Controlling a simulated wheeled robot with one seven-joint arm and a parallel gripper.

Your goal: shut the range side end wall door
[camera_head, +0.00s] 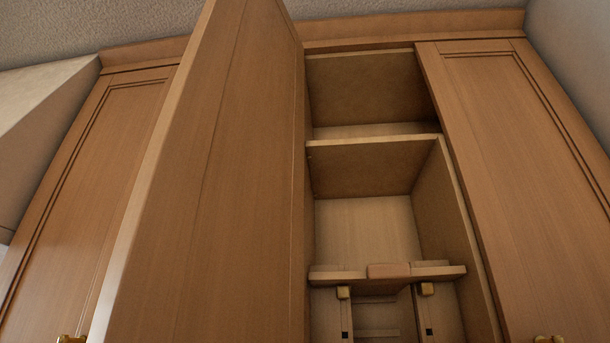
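A tall wooden wall-cabinet door (225,190) stands wide open in the middle left. It swings out toward me and looks like the task's door. Its flat face and pale edge fill much of the view, and its lower end is cut off. To its right is the open wooden cabinet (458,205), with a shelf (375,139) across it. I cannot identify my gripper in this view.
Shut doors flank the opening at left (85,190) and right (520,180). Brass knobs show at the bottom left (72,339) and bottom right (548,339). Low in the opening is a wood-toned bar (450,271) with two small brass-coloured blocks beneath; its nature is unclear.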

